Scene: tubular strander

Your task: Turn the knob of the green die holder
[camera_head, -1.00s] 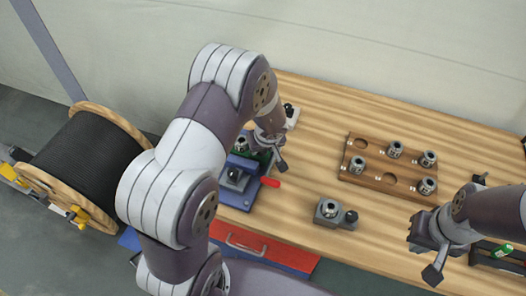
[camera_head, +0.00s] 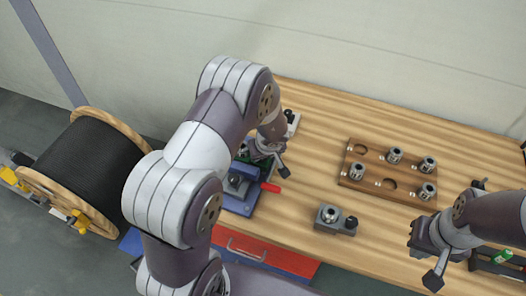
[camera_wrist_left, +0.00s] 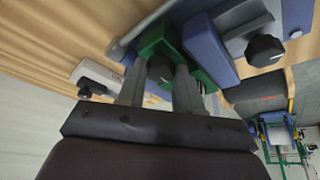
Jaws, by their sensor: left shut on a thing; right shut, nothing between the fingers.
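The green die holder (camera_wrist_left: 152,42) shows in the left wrist view. Its dark round knob (camera_wrist_left: 160,68) sits between the two fingertips of my left gripper (camera_wrist_left: 160,78), which is shut on it. In the head view only a sliver of the green holder (camera_head: 242,156) shows beside the blue fixture (camera_head: 240,200). My left arm and wrist hide the rest of the holder and its knob there. My right gripper (camera_head: 424,244) is shut and empty over the right part of the bench.
A wooden rack (camera_head: 357,187) with several metal dies stands mid-bench. A grey holder with a black knob (camera_head: 351,222) sits in front of it. A light holder (camera_head: 292,118) is behind my left wrist. A red handle (camera_head: 271,187) juts from the blue fixture. A cable spool (camera_head: 92,160) stands left.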

